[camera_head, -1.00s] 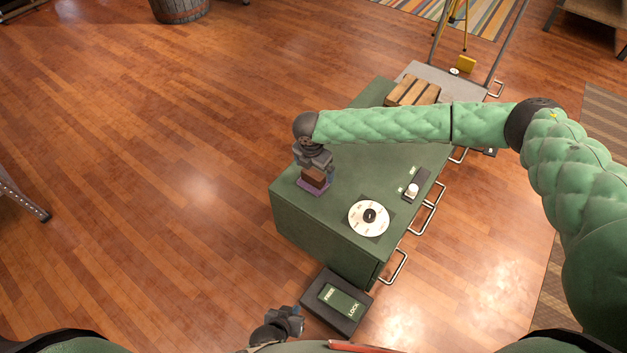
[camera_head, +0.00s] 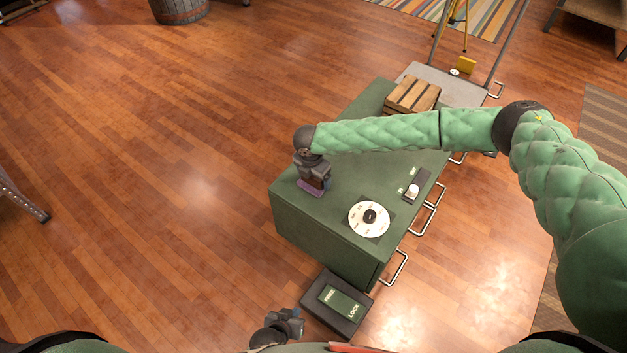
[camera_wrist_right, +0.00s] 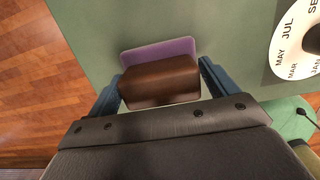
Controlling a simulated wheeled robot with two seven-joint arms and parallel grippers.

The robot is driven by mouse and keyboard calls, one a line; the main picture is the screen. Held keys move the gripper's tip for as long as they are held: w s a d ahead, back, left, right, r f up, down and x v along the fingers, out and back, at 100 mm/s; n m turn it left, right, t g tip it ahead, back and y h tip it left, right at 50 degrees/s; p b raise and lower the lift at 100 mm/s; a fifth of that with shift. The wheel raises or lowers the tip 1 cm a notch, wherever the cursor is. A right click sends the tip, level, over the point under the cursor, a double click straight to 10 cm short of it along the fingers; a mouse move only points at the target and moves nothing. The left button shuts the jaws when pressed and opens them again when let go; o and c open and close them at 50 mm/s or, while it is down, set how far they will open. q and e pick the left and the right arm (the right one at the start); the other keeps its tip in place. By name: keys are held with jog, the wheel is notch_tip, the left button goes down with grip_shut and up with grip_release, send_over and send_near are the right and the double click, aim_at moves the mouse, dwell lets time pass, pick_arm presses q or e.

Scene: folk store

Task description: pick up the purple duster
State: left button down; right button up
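The purple duster (camera_head: 309,190) has a flat purple base and a brown block on top, and sits near the left corner of the green cabinet top (camera_head: 345,155). In the right wrist view the brown block (camera_wrist_right: 160,80) lies between the fingers of my right gripper (camera_wrist_right: 160,88), with the purple base (camera_wrist_right: 160,50) showing beyond it. The fingers stand on both sides of the block and look open, with a small gap at the right one. In the head view my right gripper (camera_head: 314,180) hides most of the block. My left gripper (camera_head: 293,322) is low, away from the duster; its fingers are unclear.
A round white dial (camera_head: 369,216) and a small switch panel (camera_head: 415,187) are on the cabinet top, right of the duster. A wooden slatted crate (camera_head: 412,95) is at the back. A LOCK box (camera_head: 337,300) stands in front, near my left gripper. Open floor lies left.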

jog(key=shift+r, duration=0.55)
notch_tip(320, 180, up, 3)
jog(key=d+r+p, duration=0.1)
jog(key=d+r, duration=0.6)
jog(key=d, duration=0.4)
jog(key=shift+w+d, duration=0.25)
jog(key=shift+d, duration=0.05)
